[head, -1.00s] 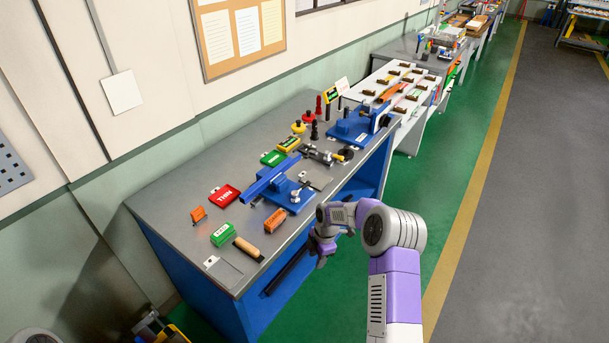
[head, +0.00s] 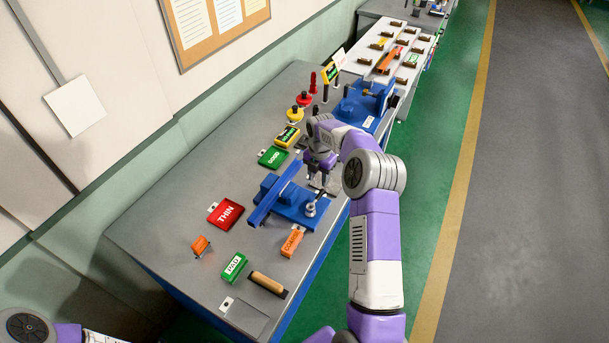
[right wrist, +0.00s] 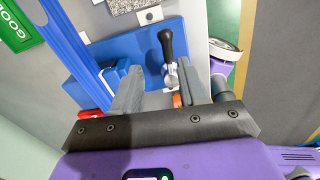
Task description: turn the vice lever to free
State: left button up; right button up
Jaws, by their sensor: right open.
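The near blue vice (head: 292,212) stands on the grey bench, with a long blue bar (head: 275,188) along its left side. In the right wrist view the vice's blue base (right wrist: 140,45) fills the middle, with the bar (right wrist: 72,48) at left. The vice lever (right wrist: 168,50) has a black handle and a silver hub, and points up in that view. My right gripper (head: 320,178) is above the vice. In the wrist view its open fingers (right wrist: 162,75) are on either side of the lever's hub, apart from it. My left gripper is out of view.
Around the vice lie a red THIN tray (head: 226,212), a green GOOD tray (head: 273,157), orange blocks (head: 291,241) and a wooden-handled tool (head: 268,284). A second blue vice (head: 365,108) stands farther back. The bench's left part is bare.

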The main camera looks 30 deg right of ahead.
aim_at(320, 194)
jog(key=shift+s+f, duration=0.9)
jog(key=shift+f, duration=0.3)
jog(key=f, duration=0.2)
jog(key=f+p, duration=0.1)
jog(key=shift+w+f, duration=0.3)
jog(key=shift+f, duration=0.05)
jog(key=shift+s+f, duration=0.15)
jog(key=shift+f, duration=0.2)
jog(key=shift+c, duration=0.3)
grip_shut()
